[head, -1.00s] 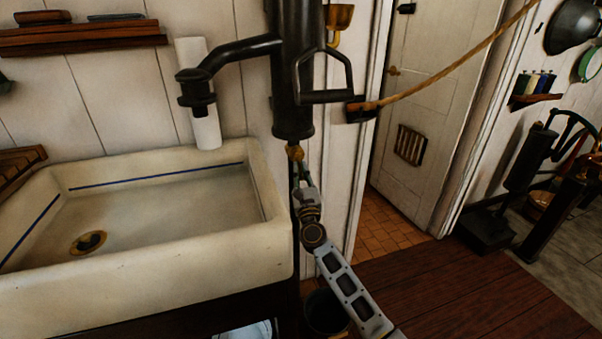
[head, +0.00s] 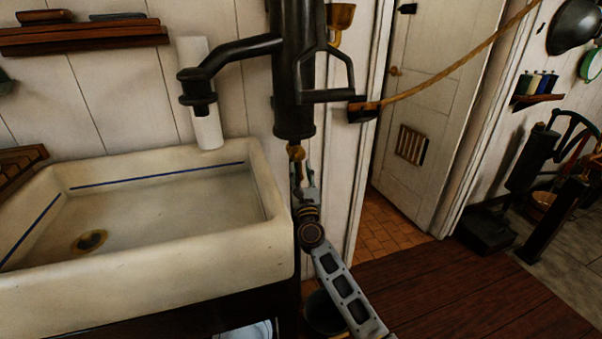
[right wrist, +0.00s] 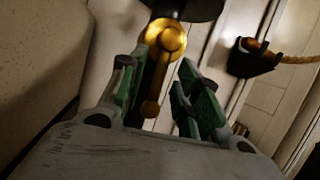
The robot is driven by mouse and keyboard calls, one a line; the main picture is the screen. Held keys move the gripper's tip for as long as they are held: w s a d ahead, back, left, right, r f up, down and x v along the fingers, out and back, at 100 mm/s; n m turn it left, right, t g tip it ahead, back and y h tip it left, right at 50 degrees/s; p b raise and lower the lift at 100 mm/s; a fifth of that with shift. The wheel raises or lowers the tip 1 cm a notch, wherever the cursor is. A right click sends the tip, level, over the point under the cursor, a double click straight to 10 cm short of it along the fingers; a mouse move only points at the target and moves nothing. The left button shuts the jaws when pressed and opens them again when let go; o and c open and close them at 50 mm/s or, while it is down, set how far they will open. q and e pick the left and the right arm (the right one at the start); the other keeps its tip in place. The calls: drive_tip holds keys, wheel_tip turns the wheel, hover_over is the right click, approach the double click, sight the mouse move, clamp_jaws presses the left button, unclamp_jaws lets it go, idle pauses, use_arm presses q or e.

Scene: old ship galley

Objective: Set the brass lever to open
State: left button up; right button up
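The brass lever hangs from a brass fitting (head: 296,152) under the black pump body (head: 293,80), right of the sink. In the right wrist view the lever (right wrist: 157,80) points down from the round brass hub (right wrist: 166,40) and ends in a small knob. My right gripper (head: 305,176) is just below the fitting, reaching up. In the right wrist view its green-padded fingers (right wrist: 165,92) stand apart on either side of the lever. The lever is nearer the left finger; I cannot tell whether they touch. My left gripper is not in view.
The white sink (head: 190,265) stands close to the left of my right arm. The pump's spout (head: 235,52) reaches over it. A rope (head: 450,70) runs from a dark bracket (head: 362,110) up to the right. The wooden floor to the right is clear.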

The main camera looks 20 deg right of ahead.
drive_tip(key=v, duration=1.2)
idle(0.6)
drive_tip(key=shift+d, duration=0.1)
idle(0.5)
